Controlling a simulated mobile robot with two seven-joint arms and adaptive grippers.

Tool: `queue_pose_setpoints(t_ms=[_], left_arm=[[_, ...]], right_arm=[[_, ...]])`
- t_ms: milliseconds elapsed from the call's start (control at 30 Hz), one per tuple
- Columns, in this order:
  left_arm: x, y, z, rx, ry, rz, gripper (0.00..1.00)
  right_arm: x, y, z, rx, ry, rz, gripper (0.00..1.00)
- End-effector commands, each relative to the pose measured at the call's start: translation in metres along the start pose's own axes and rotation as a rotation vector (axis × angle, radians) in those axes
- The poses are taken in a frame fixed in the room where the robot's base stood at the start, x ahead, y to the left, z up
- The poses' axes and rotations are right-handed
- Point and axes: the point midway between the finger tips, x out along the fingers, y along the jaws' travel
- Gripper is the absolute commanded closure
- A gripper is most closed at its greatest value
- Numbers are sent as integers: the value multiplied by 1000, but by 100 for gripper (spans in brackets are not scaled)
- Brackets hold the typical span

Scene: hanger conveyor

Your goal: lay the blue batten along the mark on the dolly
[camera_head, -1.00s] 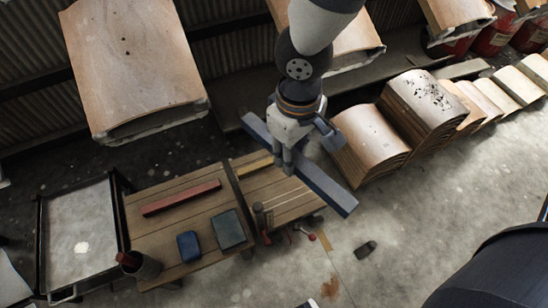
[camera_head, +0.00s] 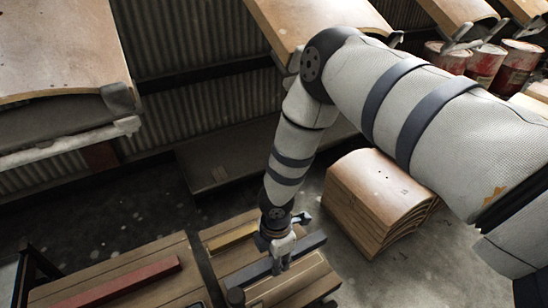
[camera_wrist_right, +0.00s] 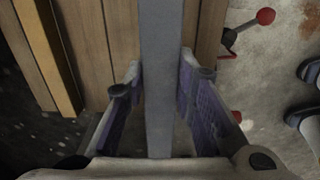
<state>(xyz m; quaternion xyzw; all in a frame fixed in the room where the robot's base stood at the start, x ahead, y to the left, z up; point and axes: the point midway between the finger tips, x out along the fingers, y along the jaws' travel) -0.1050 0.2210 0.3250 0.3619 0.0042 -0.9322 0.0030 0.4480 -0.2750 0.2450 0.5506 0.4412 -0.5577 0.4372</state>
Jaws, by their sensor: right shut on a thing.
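The blue batten (camera_head: 300,254) is a long blue-grey bar. My right gripper (camera_head: 282,258) is shut on it near its middle. The batten crosses over the plank-topped dolly (camera_head: 312,286), slanting up to the right in the head view. I cannot tell whether it touches the planks. In the right wrist view, the batten (camera_wrist_right: 162,70) runs upright between the two fingers of my right gripper (camera_wrist_right: 163,90), with the dolly planks (camera_wrist_right: 105,50) behind. The mark is hard to make out now; the batten and gripper cover part of the top. My left gripper is not in view.
A yellow strip (camera_head: 232,236) lies at the dolly's far edge. A red batten (camera_head: 120,284) lies on the neighbouring wooden top (camera_head: 165,262). Stacked curved boards (camera_head: 375,195) stand right of the dolly. Curved panels (camera_head: 50,50) hang above. A red-knobbed lever (camera_wrist_right: 262,18) shows beside the planks.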

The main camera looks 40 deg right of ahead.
Motion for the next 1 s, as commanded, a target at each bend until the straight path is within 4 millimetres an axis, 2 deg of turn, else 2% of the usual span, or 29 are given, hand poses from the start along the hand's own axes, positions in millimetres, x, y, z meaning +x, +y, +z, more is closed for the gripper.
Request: queue_pose_setpoints(t_ms=[33,200,400,900,933,1000], left_arm=[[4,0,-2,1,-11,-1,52],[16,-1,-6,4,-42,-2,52],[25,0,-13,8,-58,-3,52],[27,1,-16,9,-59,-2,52],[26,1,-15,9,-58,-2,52],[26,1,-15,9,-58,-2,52]], right_arm=[[14,-1,0,-1,-2,-5,100],[55,-1,0,0,-1,-6,100],[89,-1,-1,2,0,-5,100],[98,0,-1,3,0,-2,100],[97,0,-1,3,1,-2,69],[97,0,-1,3,1,-2,55]])
